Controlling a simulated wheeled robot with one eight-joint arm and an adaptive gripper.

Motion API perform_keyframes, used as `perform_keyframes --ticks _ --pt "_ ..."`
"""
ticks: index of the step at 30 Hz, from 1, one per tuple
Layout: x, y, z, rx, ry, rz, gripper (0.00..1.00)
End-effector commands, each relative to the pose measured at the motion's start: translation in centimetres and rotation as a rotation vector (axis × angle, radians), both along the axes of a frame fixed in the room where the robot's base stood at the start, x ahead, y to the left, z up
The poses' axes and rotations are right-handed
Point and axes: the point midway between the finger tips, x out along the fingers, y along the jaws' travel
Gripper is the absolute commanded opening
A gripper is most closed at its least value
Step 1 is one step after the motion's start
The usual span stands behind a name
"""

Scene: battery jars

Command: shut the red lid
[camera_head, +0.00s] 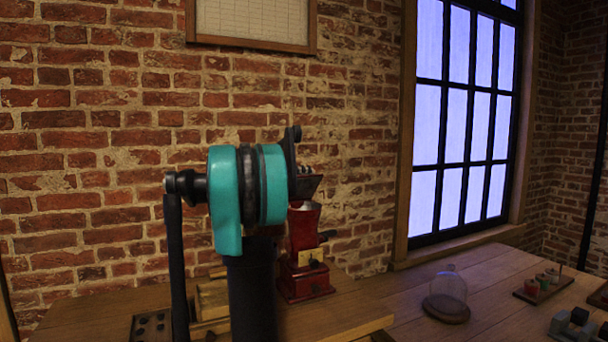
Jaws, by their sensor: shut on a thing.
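A red box-like device (304,232) stands on the bench behind my arm, with a wider red base and a pale yellowish plate on its front. My teal and black arm joint covers the device's left side.
A glass dome (448,287) on a dark round base stands on the right bench. The bench between device and dome looks clear.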

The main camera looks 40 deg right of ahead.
Motion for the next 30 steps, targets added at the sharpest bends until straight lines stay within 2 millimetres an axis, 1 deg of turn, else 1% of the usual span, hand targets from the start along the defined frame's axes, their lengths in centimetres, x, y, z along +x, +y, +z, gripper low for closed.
perform_keyframes --ticks 1,12,21,25,30 --pt "-0.5 0.1 -0.1 -0.01 -0.043 0.0 0.0" --pt "-3.4 0.9 -1.2 -0.093 -0.384 0.001 0.0" --pt "-5.2 1.3 -2.7 -0.15 -0.626 0.002 0.0" --pt "-5.7 1.4 -3.2 -0.169 -0.705 0.002 0.0" --pt "-6.1 1.5 -3.8 -0.17 -0.704 0.001 0.0"
